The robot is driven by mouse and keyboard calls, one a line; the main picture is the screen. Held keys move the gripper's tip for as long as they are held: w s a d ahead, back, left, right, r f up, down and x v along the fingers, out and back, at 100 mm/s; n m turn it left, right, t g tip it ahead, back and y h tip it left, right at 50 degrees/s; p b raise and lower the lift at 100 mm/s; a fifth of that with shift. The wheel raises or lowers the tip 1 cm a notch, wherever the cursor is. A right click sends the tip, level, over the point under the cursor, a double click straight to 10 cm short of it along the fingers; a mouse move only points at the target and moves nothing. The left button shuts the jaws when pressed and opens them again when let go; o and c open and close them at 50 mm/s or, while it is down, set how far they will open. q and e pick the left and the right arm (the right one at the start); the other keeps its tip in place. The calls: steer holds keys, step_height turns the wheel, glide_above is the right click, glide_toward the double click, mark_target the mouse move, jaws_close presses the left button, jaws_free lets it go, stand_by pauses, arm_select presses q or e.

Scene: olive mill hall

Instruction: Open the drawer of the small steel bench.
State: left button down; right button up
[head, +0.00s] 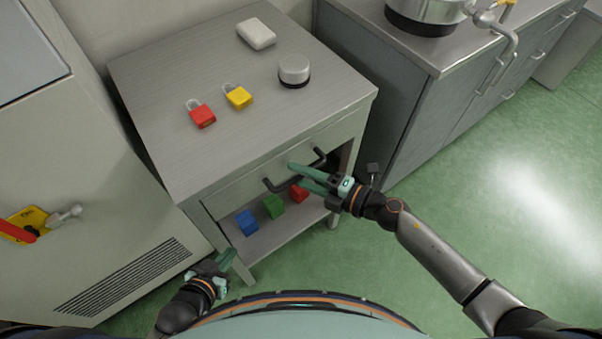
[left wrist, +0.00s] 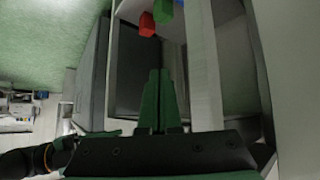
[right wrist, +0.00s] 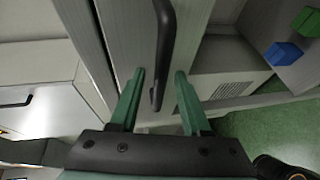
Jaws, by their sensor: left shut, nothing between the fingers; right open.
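The small steel bench (head: 160,85) stands in front of me. Its drawer front (head: 238,196) sits under the top and looks flush with the frame. A dark bar handle (head: 272,186) runs across it, and it also shows in the right wrist view (right wrist: 163,45). My right gripper (head: 293,173) is open at the handle; in the right wrist view the bar's end lies between its fingertips (right wrist: 160,75), and I cannot tell whether they touch. My left gripper (head: 230,257) is shut and empty, low near the bench's front left leg; its fingers show in the left wrist view (left wrist: 158,75).
A red padlock (head: 203,116), a yellow padlock (head: 239,97), a round metal piece (head: 294,72) and a white block (head: 256,34) lie on top. Blue (head: 247,222), green (head: 272,206) and red (head: 299,193) blocks sit on the lower shelf. Green floor is free at right.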

jaws_close()
stand_by(0.4)
stand_by(1.1)
